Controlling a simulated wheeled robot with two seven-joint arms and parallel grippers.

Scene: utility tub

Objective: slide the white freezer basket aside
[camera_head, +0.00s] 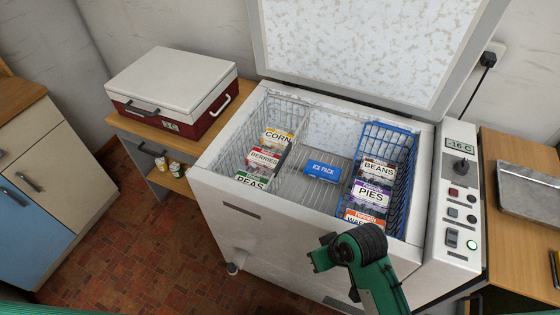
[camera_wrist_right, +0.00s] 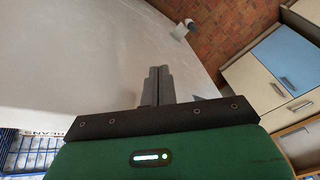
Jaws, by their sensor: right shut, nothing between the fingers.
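The white wire freezer basket (camera_head: 250,127) sits in the left side of the open chest freezer (camera_head: 225,197). It holds a corn box (camera_head: 278,137), a berries box (camera_head: 264,158) and a peas box (camera_head: 250,179). A blue wire basket (camera_head: 402,150) stands at the right, holding beans, pies and a partly hidden orange-labelled box. A blue ice pack (camera_head: 322,171) lies between the baskets. My right gripper (camera_wrist_right: 158,84) is shut and empty outside the freezer's front wall, apart from both baskets. My left gripper is not in view.
The freezer lid (camera_head: 360,45) stands open behind. A red and white cooler (camera_head: 172,85) stands on the bench at the left. A control panel (camera_head: 460,190) flanks the freezer's right side. Wire floor is free around the ice pack.

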